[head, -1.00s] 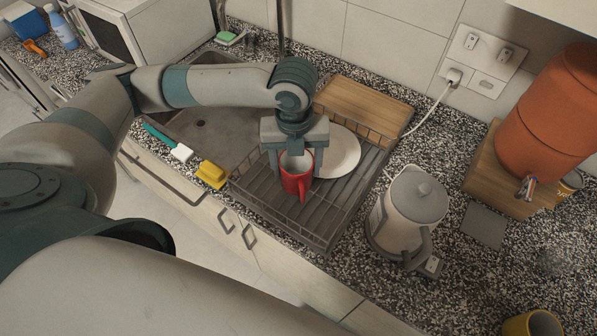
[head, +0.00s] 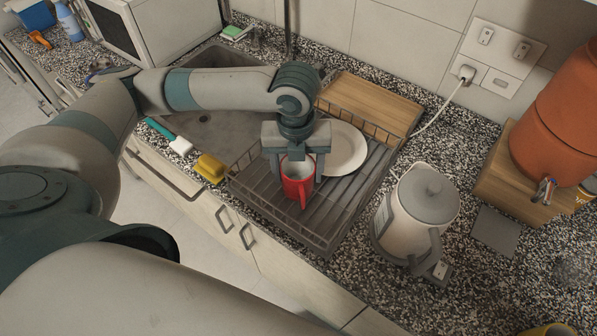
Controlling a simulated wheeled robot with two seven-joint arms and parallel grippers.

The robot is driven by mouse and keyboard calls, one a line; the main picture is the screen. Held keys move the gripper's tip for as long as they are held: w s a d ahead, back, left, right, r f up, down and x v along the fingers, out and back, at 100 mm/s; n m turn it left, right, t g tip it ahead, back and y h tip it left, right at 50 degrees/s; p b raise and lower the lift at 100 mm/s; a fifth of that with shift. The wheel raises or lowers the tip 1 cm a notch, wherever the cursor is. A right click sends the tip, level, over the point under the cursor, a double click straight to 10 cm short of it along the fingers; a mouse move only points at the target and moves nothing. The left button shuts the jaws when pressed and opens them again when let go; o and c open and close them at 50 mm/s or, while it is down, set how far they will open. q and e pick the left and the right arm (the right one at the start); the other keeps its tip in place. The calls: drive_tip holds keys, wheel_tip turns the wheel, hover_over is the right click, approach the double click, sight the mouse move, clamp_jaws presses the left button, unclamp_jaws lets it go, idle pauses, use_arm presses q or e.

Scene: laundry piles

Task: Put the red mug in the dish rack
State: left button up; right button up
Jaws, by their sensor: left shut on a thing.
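The red mug (head: 297,184) is upright in the head view, with a pale inside and its handle toward the camera. It is in the dish rack (head: 333,238), over the slatted floor near the rack's left side; I cannot tell whether its base touches the slats. My left gripper (head: 296,170) points down from above, with its fingers on either side of the mug, shut on it. A white plate (head: 345,150) lies in the rack behind and to the right of the mug. My right gripper is not in view.
A wooden board (head: 371,103) stands at the rack's back. A kettle (head: 418,212) is close to the rack's right. The sink (head: 215,131), a yellow sponge (head: 209,168) and a brush (head: 170,138) are to the left. The rack's front right floor is clear.

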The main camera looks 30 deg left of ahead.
use_arm(q)
drive_tip(key=shift+f, duration=0.1)
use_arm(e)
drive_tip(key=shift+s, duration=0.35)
use_arm(q)
drive_tip(key=o, duration=1.3)
drive_tip(key=shift+o, duration=0.4)
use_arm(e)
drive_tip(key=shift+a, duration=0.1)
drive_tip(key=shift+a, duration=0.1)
use_arm(q)
drive_tip(key=shift+r, duration=0.65)
wheel_tip(320, 180, up, 11)
drive_tip(key=b, duration=0.2)
drive_tip(key=shift+b, duration=0.4)
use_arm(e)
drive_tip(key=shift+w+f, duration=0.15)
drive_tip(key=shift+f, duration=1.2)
use_arm(q)
drive_tip(key=shift+s+a, duration=0.1)
